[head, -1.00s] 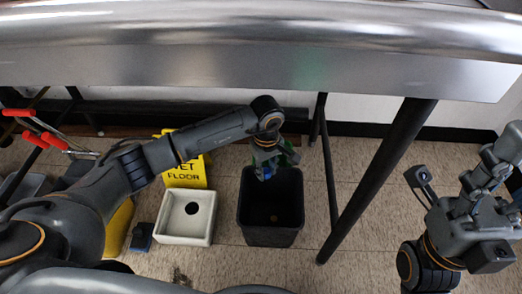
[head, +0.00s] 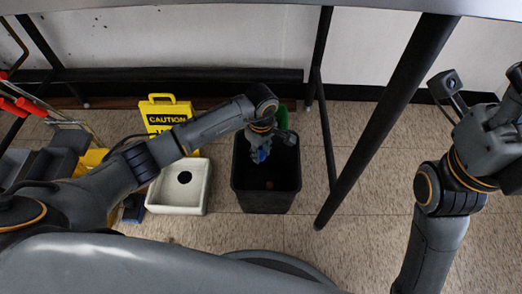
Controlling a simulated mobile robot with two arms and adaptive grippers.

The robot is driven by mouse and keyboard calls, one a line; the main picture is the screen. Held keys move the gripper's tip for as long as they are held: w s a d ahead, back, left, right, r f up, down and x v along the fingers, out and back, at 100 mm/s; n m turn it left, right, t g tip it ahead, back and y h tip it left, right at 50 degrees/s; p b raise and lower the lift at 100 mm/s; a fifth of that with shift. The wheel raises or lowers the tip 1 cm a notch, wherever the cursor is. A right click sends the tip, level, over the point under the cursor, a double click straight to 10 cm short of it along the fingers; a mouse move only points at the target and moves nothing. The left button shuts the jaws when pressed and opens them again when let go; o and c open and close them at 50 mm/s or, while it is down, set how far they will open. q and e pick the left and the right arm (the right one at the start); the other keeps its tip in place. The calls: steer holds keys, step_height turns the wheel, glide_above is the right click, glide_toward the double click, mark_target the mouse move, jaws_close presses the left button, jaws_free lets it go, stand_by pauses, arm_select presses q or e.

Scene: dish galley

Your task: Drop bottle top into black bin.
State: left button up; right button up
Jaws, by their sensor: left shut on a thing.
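The black bin (head: 266,202) stands open on the tiled floor below the counter. My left gripper (head: 262,153) is over the bin's opening, pointing down. It is shut on a small blue thing, which looks like the bottle top (head: 263,156); the fingers hide part of it. A small brownish spot shows inside the dark bin, too dim to identify. My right gripper (head: 497,112) is at the right edge, away from the bin and partly cut off, so its jaws are unclear.
A white square box with a round hole (head: 180,198) stands left of the bin. A yellow caution sign (head: 163,112) is behind it. Something green (head: 282,116) shows behind the gripper. A dark table leg (head: 385,125) slants down at the right.

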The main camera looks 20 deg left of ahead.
mark_target(261, 154)
arm_select(q)
steer(key=o, duration=0.8)
steer(key=shift+c, duration=0.2)
steer(key=shift+r, duration=0.15)
step_height(261, 154, up, 12)
